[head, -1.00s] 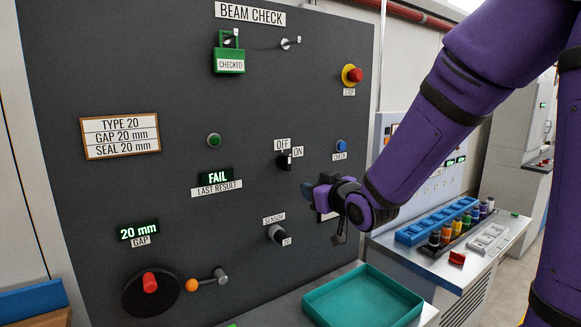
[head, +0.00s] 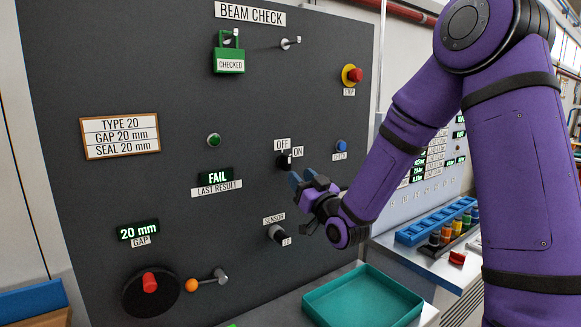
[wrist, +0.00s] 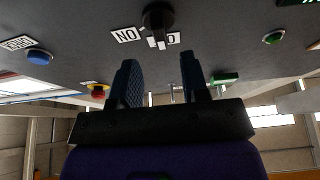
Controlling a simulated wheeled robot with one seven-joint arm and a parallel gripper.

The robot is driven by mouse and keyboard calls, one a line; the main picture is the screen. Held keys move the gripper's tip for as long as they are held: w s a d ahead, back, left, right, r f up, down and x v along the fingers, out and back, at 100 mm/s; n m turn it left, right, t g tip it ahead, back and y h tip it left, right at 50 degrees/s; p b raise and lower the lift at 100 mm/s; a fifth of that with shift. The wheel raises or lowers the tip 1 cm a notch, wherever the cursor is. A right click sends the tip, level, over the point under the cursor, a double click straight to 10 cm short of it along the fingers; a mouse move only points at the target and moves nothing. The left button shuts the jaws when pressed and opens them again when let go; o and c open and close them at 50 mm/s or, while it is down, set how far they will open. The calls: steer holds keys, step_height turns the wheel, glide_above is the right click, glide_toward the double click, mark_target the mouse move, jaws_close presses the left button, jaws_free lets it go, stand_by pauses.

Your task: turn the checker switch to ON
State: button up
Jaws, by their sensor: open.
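The checker switch (head: 284,162) is a black knob on the dark BEAM CHECK panel (head: 110,60). The OFF label (head: 281,145) is above it and the ON label (head: 298,152) is at its upper right. In the wrist view, seen upside down, the switch (wrist: 158,18) has its handle pointing at the OFF label, partly covering it; the ON label (wrist: 125,36) lies to the left. My gripper (head: 299,181) is just below and right of the switch, apart from it. Its fingers (wrist: 157,65) are open and empty, with the switch beyond the gap between them.
The blue CHECK button (head: 341,146) is right of the switch, and the red stop button (head: 354,75) is higher up. The SENSOR knob (head: 277,233) is below. A green tray (head: 405,308) lies on the ledge under the panel. The FAIL display (head: 216,177) is to the left.

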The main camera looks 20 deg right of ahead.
mark_target(289, 164)
steer(key=x, duration=0.5)
steer(key=shift+w+a+r, duration=0.1)
steer(key=shift+w+r, duration=0.05)
steer(key=shift+w, duration=0.2)
jaws_close()
